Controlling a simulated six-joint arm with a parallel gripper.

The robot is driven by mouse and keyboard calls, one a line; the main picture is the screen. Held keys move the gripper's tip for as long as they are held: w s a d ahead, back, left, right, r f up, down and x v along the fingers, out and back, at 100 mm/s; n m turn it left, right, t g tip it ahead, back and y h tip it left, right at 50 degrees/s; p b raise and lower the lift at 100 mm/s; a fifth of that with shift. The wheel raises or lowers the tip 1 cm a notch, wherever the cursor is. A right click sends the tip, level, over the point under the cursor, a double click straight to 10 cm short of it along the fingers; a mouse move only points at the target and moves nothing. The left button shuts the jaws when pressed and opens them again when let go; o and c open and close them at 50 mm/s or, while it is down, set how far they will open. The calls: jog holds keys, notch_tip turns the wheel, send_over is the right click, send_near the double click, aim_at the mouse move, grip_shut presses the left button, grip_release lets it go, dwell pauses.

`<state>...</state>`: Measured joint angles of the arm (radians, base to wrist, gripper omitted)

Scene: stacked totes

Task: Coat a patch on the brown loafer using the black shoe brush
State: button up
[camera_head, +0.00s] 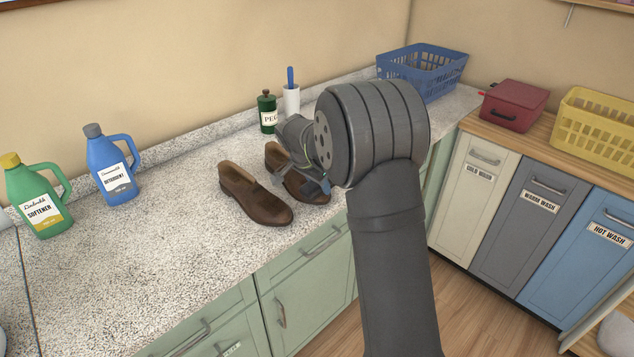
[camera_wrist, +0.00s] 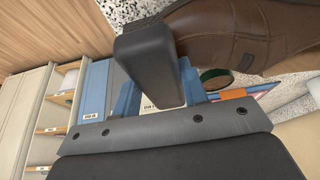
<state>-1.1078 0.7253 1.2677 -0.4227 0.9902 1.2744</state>
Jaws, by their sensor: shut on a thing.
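Two brown loafers stand side by side on the speckled counter in the head view: the left loafer (camera_head: 255,197) is in full view, and the right loafer (camera_head: 308,190) is partly hidden by my arm. My gripper (camera_head: 322,186) is low over the right loafer's front part. In the wrist view, my gripper (camera_wrist: 158,95) is shut on the black shoe brush (camera_wrist: 148,68), a dark block between its blue fingers. The brush's far end is right against the brown loafer (camera_wrist: 235,35) in the picture; I cannot tell whether they touch. The brush is not clear in the head view.
A green bottle (camera_head: 267,112) and a white holder (camera_head: 291,100) with a blue handle stand behind the loafers. Blue detergent (camera_head: 112,168) and green softener (camera_head: 38,200) jugs stand left. A blue basket (camera_head: 422,70) is at the back corner.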

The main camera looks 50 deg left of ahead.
jog(key=shift+a+r, duration=0.2)
jog(key=shift+a, duration=1.05)
jog(key=shift+w+a, duration=0.15)
jog(key=shift+a, duration=1.7)
jog(key=shift+w+r, duration=0.15)
jog(key=shift+w, duration=0.2)
jog(key=shift+d, duration=0.25)
jog(key=shift+s+d+f, duration=0.1)
jog(key=shift+d+f, duration=0.05)
jog(key=shift+d, duration=1)
jog(key=shift+s+d+f, duration=0.1)
jog(key=shift+d+f, duration=0.1)
jog(key=shift+d, duration=0.9)
jog(key=shift+d+f, duration=0.15)
jog(key=shift+d, duration=1)
jog(key=shift+a, duration=0.2)
jog(key=shift+w+a+r, duration=0.1)
jog(key=shift+a+r, duration=0.1)
jog(key=shift+a, duration=0.8)
jog(key=shift+w+a+r, duration=0.1)
jog(key=shift+a+r, duration=0.05)
jog(key=shift+a, duration=2.3)
jog(key=shift+a+r, duration=0.1)
jog(key=shift+r, duration=0.15)
notch_tip(320, 180, up, 8)
jog(key=shift+w, duration=0.1)
